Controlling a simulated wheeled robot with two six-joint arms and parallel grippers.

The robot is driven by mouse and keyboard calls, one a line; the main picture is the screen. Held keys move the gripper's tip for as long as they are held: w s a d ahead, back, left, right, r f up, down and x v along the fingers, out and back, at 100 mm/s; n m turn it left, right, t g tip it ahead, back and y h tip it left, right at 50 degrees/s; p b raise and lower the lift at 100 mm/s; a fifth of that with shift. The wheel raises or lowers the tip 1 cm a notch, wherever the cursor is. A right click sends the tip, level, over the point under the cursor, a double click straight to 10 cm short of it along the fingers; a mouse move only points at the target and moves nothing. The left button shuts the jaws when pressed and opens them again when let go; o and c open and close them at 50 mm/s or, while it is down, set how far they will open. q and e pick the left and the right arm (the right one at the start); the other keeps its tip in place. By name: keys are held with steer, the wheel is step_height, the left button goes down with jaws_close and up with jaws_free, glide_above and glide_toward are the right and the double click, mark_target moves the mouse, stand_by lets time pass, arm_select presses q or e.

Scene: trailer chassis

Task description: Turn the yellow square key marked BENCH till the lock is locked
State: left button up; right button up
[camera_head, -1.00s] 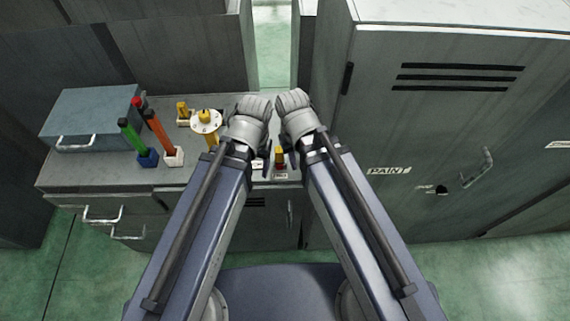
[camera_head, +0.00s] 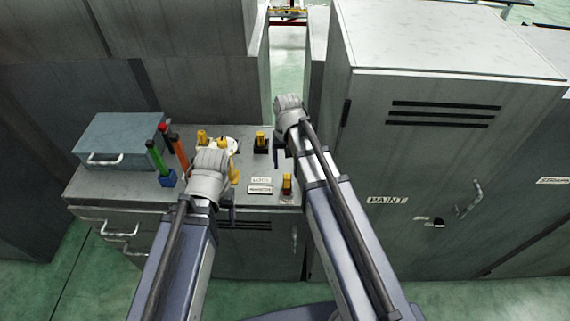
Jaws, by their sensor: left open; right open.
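A yellow square key (camera_head: 287,182) stands in a small lock at the front right of the grey bench top (camera_head: 125,190). Two more yellow keys stand further back, one in a dark base (camera_head: 261,140) and one at the left (camera_head: 202,136). Small label plates (camera_head: 260,189) lie near them; I cannot read which says BENCH. My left gripper (camera_head: 228,212) is open over the bench's front edge, left of the front key, its fingers partly hidden. My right gripper (camera_head: 283,156) is open behind the front key, close to the right of the dark-based key. Neither touches the front key.
A round white disc (camera_head: 223,145) with yellow parts stands behind my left gripper. Green (camera_head: 155,157) and orange (camera_head: 178,147) handles and a blue-grey box (camera_head: 118,138) are at the left. A tall grey cabinet (camera_head: 430,160) stands close on the right.

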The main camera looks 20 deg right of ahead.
mark_target(287, 176)
step_height(287, 176, down, 8)
steer(key=b, duration=0.7)
steer(key=shift+r, duration=0.2)
steer(key=shift+r, duration=0.1)
jaws_close()
steer(key=m, duration=0.3)
steer(key=shift+m, duration=0.3)
